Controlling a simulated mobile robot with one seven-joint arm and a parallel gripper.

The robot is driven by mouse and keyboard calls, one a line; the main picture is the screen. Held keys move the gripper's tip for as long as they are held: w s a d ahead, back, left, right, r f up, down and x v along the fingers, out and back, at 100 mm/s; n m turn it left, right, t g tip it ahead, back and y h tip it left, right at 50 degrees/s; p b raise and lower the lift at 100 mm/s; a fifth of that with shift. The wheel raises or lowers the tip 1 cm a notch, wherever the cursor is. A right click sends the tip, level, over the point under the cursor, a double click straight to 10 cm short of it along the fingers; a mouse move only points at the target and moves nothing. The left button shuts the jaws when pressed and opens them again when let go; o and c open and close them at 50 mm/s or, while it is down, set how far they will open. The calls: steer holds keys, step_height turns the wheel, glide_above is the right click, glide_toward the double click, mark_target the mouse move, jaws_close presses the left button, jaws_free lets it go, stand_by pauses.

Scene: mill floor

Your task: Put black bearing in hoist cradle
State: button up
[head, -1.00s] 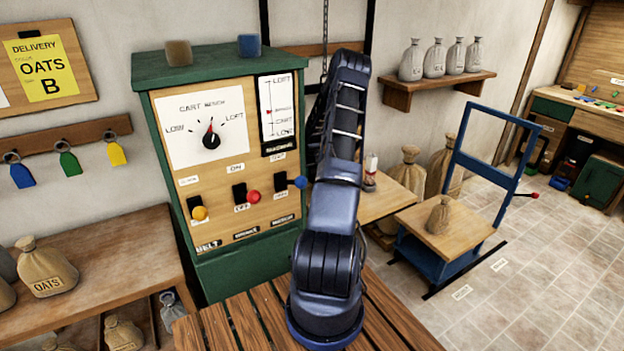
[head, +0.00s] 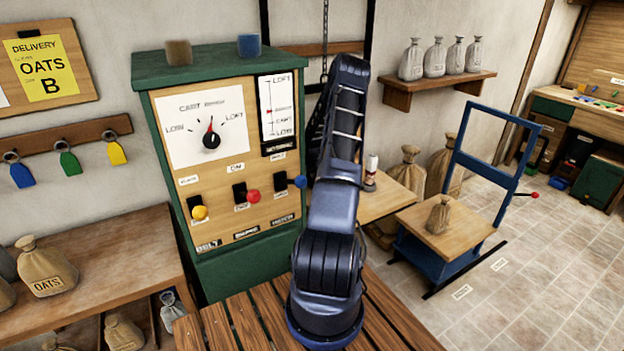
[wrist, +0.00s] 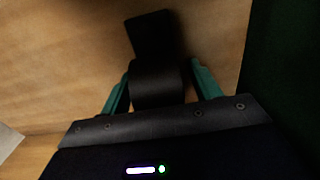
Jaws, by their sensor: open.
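In the wrist view, a black part (wrist: 157,84), apparently the black bearing, has a rounded body and a flat plate beyond it. It is in front of a wooden surface (wrist: 70,60). My gripper (wrist: 161,74) is open, with one teal finger on each side of the rounded body. I cannot tell whether the fingers touch it. In the head view my own arm hides the gripper and the bearing. A hoist chain (head: 324,62) hangs behind the arm; I cannot make out the cradle.
A green control cabinet (head: 222,272) stands left of my arm. A small table (head: 385,198) with a red-and-white item (head: 371,172) is behind it. A blue cart (head: 450,262) carrying a small sack (head: 439,214) stands right. The tiled floor (head: 545,290) at right is clear.

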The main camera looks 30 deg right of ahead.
step_height(320, 180, up, 12)
steer(key=shift+r, duration=0.1)
stand_by(0.5)
stand_by(0.4)
